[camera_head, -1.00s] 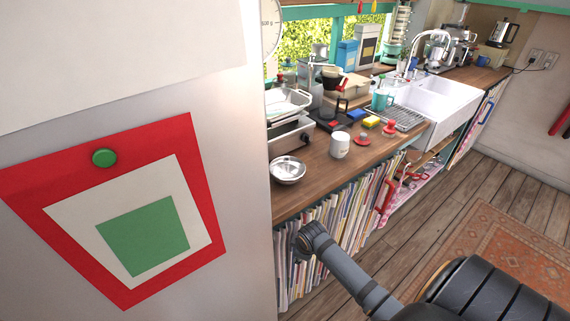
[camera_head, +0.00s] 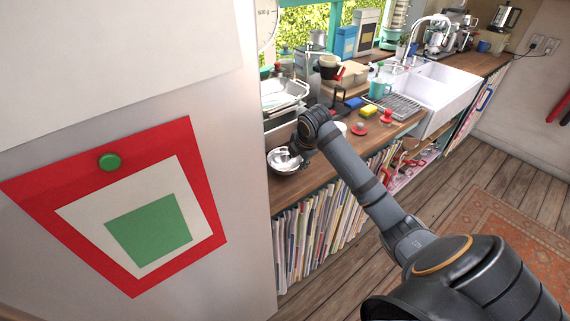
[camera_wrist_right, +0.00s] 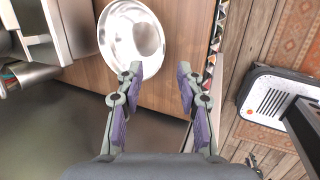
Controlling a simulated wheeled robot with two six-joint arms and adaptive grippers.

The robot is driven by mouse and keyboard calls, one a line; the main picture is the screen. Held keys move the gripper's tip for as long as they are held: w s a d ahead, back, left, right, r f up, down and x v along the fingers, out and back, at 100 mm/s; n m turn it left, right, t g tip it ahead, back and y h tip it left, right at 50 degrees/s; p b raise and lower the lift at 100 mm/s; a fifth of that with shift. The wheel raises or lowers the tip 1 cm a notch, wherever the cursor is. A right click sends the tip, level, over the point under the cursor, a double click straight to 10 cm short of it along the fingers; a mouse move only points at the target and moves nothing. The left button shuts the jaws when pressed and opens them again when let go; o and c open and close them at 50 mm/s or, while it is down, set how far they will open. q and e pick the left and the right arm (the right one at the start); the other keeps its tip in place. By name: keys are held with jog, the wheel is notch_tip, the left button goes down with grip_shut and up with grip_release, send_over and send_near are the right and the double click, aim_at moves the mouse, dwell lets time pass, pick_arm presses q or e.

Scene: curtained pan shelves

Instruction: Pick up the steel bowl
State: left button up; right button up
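The steel bowl (camera_head: 282,167) sits upright near the front edge of the wooden counter (camera_head: 312,176), close to the white panel on the left. My right gripper (camera_head: 294,154) is at the bowl's right side and partly covers it in the head view. In the right wrist view the bowl (camera_wrist_right: 134,36) lies ahead of the gripper (camera_wrist_right: 158,76), mostly left of centre. The two fingers are spread, with nothing between the tips but counter and part of the bowl's edge. The left fingertip overlaps the bowl's near rim; contact cannot be told. My left gripper is out of view.
A dish rack or scale with a metal tray (camera_head: 285,94) stands behind the bowl. A white mug (camera_head: 341,127) is mostly hidden behind my right arm. Red items and a yellow sponge (camera_head: 368,111) lie farther right. Books (camera_head: 300,235) fill the shelf below the counter.

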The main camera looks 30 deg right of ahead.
aim_at(295, 168)
jog(key=x, duration=0.4)
jog(key=shift+f+p, duration=0.15)
jog(key=shift+p, duration=0.3)
jog(key=p+x, duration=0.1)
jog(key=x, duration=0.3)
jog(key=shift+s+d+p, duration=0.15)
jog(key=shift+p, duration=0.15)
jog(key=shift+w+f, duration=0.25)
jog(key=shift+f, duration=0.2)
jog(key=shift+s, duration=0.1)
grip_shut()
